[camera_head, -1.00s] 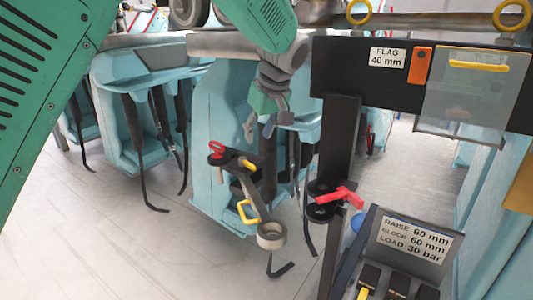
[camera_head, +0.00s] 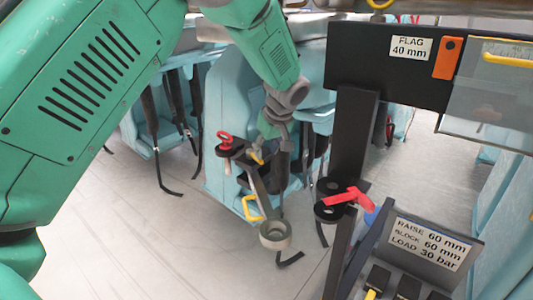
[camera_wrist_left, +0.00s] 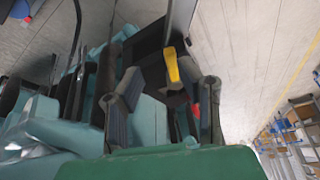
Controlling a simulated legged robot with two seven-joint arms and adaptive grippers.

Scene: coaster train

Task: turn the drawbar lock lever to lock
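The grey drawbar (camera_head: 257,190) ends in a round eye and carries a black plate at its top. A short yellow lever (camera_head: 257,156), apparently the drawbar lock lever, sits on that plate beside a red ring pin (camera_head: 225,140). My left gripper (camera_head: 267,143) is just above the yellow lever and partly covers it. In the left wrist view my left gripper (camera_wrist_left: 168,82) has its fingers spread, with the yellow lever (camera_wrist_left: 173,66) between and a little beyond them. Contact cannot be told. My right gripper is out of view.
A black post with a red lever (camera_head: 347,197) stands right of the drawbar. A yellow handle (camera_head: 252,208) hangs on the drawbar's side. A labelled panel (camera_head: 425,240) is at lower right. A black board (camera_head: 385,65) crosses the upper right. Teal car bodies stand behind.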

